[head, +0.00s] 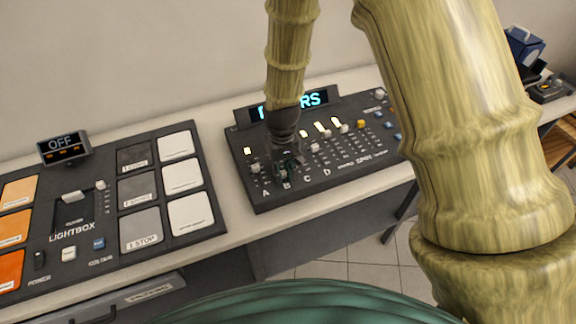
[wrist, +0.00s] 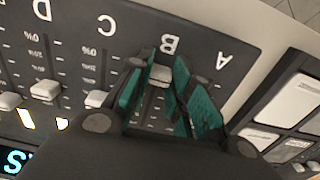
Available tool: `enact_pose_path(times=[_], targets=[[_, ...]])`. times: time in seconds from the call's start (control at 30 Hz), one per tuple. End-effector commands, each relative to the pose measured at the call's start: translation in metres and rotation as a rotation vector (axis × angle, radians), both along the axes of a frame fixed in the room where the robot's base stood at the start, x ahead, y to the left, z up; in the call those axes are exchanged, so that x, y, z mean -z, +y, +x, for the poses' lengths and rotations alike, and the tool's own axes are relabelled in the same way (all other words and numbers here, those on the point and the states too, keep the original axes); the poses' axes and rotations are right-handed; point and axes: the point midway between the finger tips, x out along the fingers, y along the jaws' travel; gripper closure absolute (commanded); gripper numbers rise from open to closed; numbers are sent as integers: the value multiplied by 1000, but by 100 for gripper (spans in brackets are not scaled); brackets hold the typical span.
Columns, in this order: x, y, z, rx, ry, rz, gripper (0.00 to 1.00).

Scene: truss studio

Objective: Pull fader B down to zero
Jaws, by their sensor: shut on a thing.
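The fader console (head: 320,190) is a dark panel with sliders lettered A to D. My gripper (head: 286,168) reaches down over the B column in the head view. In the wrist view its green fingers (wrist: 166,88) are shut around the pale grey knob of fader B (wrist: 160,75). That knob sits close to the letter B, at the label end of its slot, about in line with the neighbours' 0% marks. B's own scale is mostly hidden by the fingers. Fader C's knob (wrist: 97,98) and fader D's knob (wrist: 45,90) stand farther from their letters.
The lightbox panel (head: 110,205), with coloured and white pads and an OFF display (head: 62,147), lies left of the console. Fader A's knob (head: 255,168) is close beside my gripper. A lit display (head: 310,98) stands behind the sliders. A blue object (head: 524,45) is at far right.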

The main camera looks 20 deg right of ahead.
Motion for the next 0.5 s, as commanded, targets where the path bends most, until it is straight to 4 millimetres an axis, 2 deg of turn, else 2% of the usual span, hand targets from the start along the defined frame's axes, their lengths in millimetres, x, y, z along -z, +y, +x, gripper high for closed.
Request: enact_pose_path(times=[0.17,0.2,0.3,0.5], targets=[[2,-1,-4,-1,9,-1,100],[2,-1,-4,-1,10,-1,77],[2,-1,-4,0,9,-1,59],[1,-1,-3,0,7,-1,57]])
